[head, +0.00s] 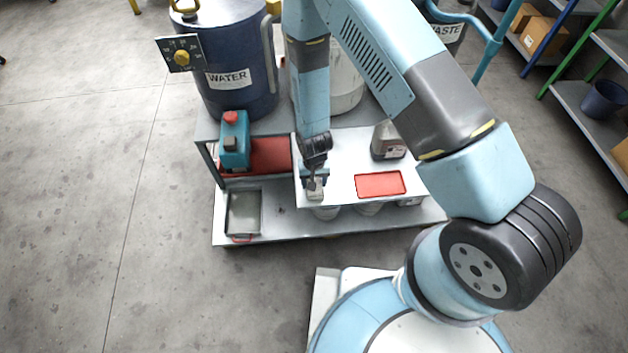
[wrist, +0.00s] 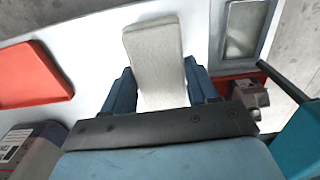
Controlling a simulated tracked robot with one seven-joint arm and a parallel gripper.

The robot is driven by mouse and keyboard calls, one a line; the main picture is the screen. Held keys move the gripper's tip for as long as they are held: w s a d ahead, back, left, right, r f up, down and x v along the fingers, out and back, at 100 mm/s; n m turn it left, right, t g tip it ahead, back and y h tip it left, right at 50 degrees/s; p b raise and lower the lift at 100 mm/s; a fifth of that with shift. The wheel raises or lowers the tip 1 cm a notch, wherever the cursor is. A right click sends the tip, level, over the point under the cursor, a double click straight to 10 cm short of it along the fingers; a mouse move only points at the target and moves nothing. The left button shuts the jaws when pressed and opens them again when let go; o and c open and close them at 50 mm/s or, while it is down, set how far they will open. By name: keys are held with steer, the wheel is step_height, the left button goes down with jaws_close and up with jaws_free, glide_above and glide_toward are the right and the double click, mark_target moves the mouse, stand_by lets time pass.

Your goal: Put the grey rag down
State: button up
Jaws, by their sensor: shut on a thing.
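The grey rag (wrist: 155,60) is a pale, folded, block-like piece between the two fingers of my gripper (wrist: 162,85) in the wrist view. The fingers are shut on it, and it sticks out beyond their tips. In the head view my gripper (head: 315,180) points down over the left front part of the white worktop (head: 340,150), with the rag (head: 315,193) at its tips near the front edge. I cannot tell whether the rag touches the worktop.
A red tray (head: 380,184) lies to the right on the worktop, with a grey jug (head: 388,140) behind it. A teal and red container (head: 234,140) stands at left. A grey metal tray (head: 243,212) sits on the lower shelf. A blue WATER drum (head: 235,60) stands behind.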

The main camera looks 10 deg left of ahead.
steer(key=shift+w+d+f, duration=0.2)
steer(key=shift+f, duration=0.45)
steer(key=o, duration=1.2)
step_height(320, 180, up, 12)
steer(key=shift+r, duration=0.1)
